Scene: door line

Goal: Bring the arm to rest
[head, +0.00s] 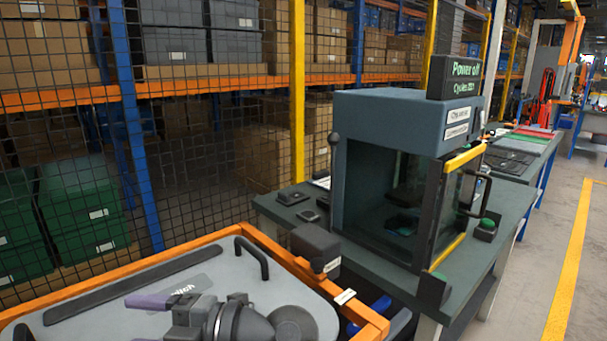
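One of my grippers (135,320) shows at the bottom left. I take it for the right one, as its grey wrist and rounded arm link come in from the right of it. Its two purplish fingers point left and stand apart with nothing seen between them; the lower one is partly cut off by the frame edge. It is over the grey cart top (225,268), well away from the machine (385,125). The machine has a glazed door (461,205) with yellow bars and a black handle; I cannot tell whether it is fully shut. My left gripper is not in view.
The cart has an orange rim (290,258) and a black handle (252,256). A sign (455,78) on the machine reads "Power off". The machine stands on a dark bench (485,265). A mesh fence (215,150) runs behind. The aisle floor (585,290) at right is clear.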

